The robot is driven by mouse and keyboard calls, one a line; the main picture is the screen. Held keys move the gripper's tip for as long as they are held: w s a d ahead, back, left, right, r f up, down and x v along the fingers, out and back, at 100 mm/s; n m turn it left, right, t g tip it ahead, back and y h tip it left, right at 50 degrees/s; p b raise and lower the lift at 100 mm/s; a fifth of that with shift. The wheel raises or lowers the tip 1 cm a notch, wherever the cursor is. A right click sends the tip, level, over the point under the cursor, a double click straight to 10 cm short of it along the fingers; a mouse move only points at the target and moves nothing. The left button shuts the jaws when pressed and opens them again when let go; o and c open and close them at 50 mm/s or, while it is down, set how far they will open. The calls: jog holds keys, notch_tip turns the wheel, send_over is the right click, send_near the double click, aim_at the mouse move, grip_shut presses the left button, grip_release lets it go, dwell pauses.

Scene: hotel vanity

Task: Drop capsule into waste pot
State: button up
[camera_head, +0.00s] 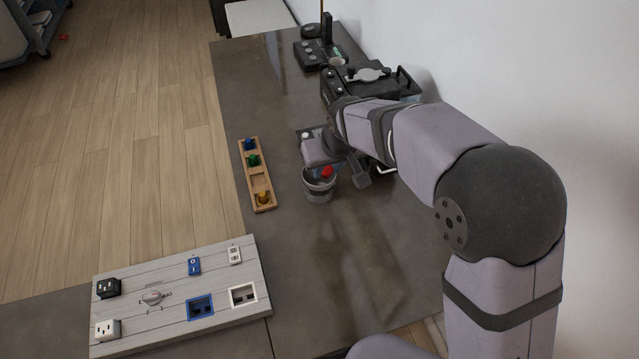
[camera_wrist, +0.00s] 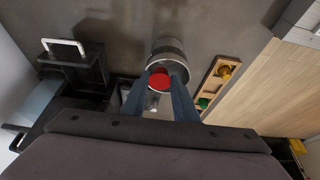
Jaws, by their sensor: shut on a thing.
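A red capsule (camera_head: 327,171) is between the fingertips of my gripper (camera_head: 328,164), which is shut on it. In the wrist view the red capsule (camera_wrist: 160,78) shows between the two fingers, in front of the mouth of the grey waste pot (camera_wrist: 168,48). In the head view the waste pot (camera_head: 318,189) stands upright on the dark counter, with the capsule at or just above its rim. I cannot tell whether the capsule dips inside the rim. My wrist hides part of the area behind the pot.
A wooden tray (camera_head: 265,207) with blue, green and yellow capsules lies left of the pot. A black coffee machine (camera_head: 400,82) stands behind my arm. A board with switches and sockets (camera_head: 170,270) lies at the front left. The counter (camera_head: 350,255) in front of the pot is clear.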

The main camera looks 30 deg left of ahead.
jog(key=o, duration=1.1)
jog(key=shift+c, duration=0.2)
jog(key=v, duration=0.7)
jog(key=shift+r, duration=0.15)
